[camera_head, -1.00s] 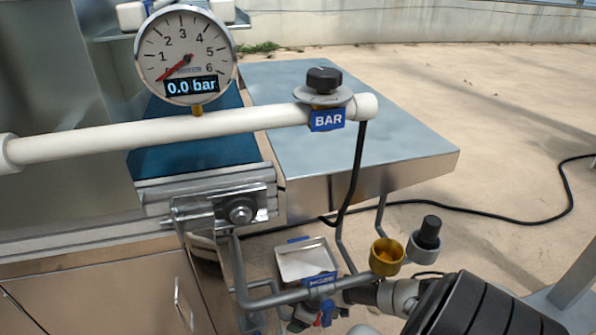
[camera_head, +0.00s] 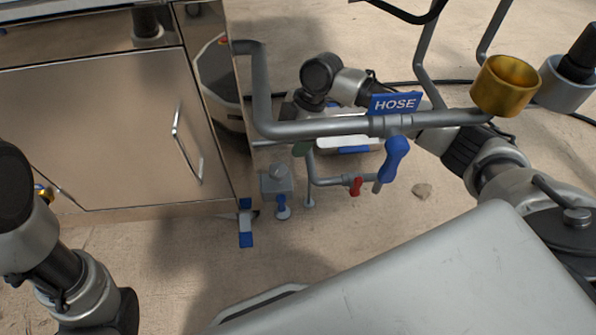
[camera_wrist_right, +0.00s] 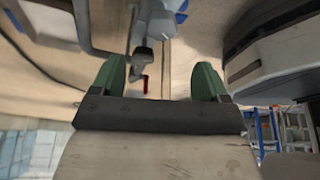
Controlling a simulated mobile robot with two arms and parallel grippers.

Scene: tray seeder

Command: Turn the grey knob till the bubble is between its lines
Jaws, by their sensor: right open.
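A small grey block with a round grey knob-like top (camera_head: 277,172) stands low beside the cabinet's right edge in the head view. I cannot tell for sure that this is the task's knob. No bubble or lines can be made out in either view. My right gripper (camera_head: 303,148) is mostly hidden behind the pipe, with a green finger showing to the right of the grey block and apart from it. In the right wrist view, its two green fingers (camera_wrist_right: 160,68) are wide apart with nothing held between them. My left gripper is out of view.
A grey pipe (camera_head: 290,129) with a HOSE label (camera_head: 395,104) crosses in front of my right arm. A blue lever (camera_head: 394,160), a red lever (camera_head: 355,186) and a brass cup (camera_head: 505,85) are nearby. The steel cabinet (camera_head: 110,130) stands left; bare floor lies below.

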